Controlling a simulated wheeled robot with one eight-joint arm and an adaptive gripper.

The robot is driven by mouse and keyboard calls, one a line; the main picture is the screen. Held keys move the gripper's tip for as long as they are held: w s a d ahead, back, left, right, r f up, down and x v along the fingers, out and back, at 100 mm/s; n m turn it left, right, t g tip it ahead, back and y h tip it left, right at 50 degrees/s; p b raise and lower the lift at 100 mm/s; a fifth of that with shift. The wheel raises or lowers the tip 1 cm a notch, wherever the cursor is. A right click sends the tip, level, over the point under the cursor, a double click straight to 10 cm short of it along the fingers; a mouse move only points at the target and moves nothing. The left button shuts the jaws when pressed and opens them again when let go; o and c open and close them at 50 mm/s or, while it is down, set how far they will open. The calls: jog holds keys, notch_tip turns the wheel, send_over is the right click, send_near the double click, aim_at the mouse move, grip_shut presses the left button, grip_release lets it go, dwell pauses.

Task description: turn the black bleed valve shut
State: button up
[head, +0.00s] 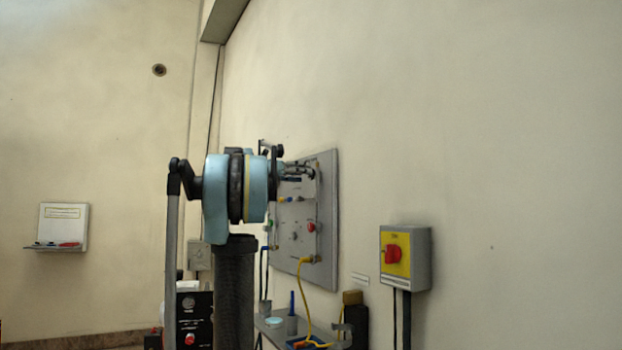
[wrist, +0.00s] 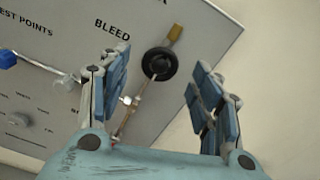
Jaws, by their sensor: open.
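The black bleed valve (wrist: 159,63) is a round black knob on the grey panel (wrist: 205,22), beside the printed word BLEED in the wrist view. A thin metal pipe runs past it, with a brass end at its upper right. My gripper (wrist: 150,88) is open, with one blue-padded finger to the left of the knob and one to the right. The knob lies between and a little beyond the fingers, and I see no contact. In the head view the panel (head: 327,220) hangs on the wall, and my arm hides the valve.
A blue knob (wrist: 8,59) sits left of the fingers in the wrist view. In the head view, a red knob (head: 311,227) is on the panel and a yellow hose (head: 303,290) hangs below it. A yellow box with a red switch (head: 393,253) is on the wall to the right.

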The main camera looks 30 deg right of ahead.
jog(key=shift+d, duration=2.75)
jog(key=c, duration=1.1)
jog(key=shift+s+d, duration=0.1)
jog(key=shift+d, duration=0.1)
jog(key=shift+a, duration=0.15)
